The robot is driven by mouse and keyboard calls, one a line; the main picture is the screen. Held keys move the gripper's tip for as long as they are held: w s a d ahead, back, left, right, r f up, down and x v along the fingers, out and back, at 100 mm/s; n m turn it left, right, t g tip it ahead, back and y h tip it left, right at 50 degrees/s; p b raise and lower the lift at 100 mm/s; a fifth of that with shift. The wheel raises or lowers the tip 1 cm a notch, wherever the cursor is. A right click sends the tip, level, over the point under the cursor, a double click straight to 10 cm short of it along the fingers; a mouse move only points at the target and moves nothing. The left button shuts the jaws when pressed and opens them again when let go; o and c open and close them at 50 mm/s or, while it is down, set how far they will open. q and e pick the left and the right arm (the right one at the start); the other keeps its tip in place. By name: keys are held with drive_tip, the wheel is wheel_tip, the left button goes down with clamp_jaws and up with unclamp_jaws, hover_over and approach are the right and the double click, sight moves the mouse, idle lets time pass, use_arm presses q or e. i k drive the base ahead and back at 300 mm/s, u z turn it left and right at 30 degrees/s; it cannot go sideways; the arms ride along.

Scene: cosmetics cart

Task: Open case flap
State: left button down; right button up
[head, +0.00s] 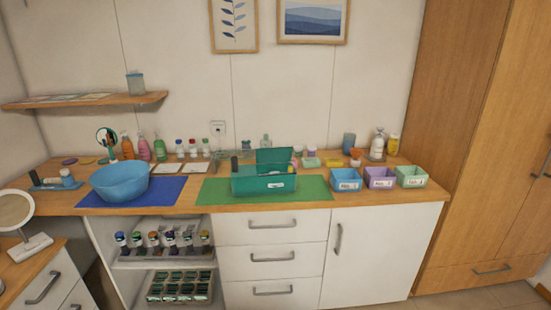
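A teal case (263,185) with a white label on its front sits on the green mat (315,188) on the wooden counter. A darker teal panel (274,156), which looks like a flap, stands up over the right part of the case. The left part of the case is lower, and a dark upright item (235,166) shows at its left end. The inside of the case is too small to make out. Neither of my grippers is in view.
A blue bowl (119,182) stands on a blue mat (165,190) to the left. Blue, purple and green bins (380,178) stand to the right. Bottles and small items line the back. The green mat is bare beside the case.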

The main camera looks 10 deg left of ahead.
sight(281, 154)
drive_tip(key=z, duration=0.55)
drive_tip(key=i, duration=0.8)
drive_tip(key=z, duration=0.6)
drive_tip(key=i, duration=0.95)
drive_tip(key=u, duration=0.85)
drive_tip(key=i, duration=0.9)
drive_tip(key=u, duration=0.8)
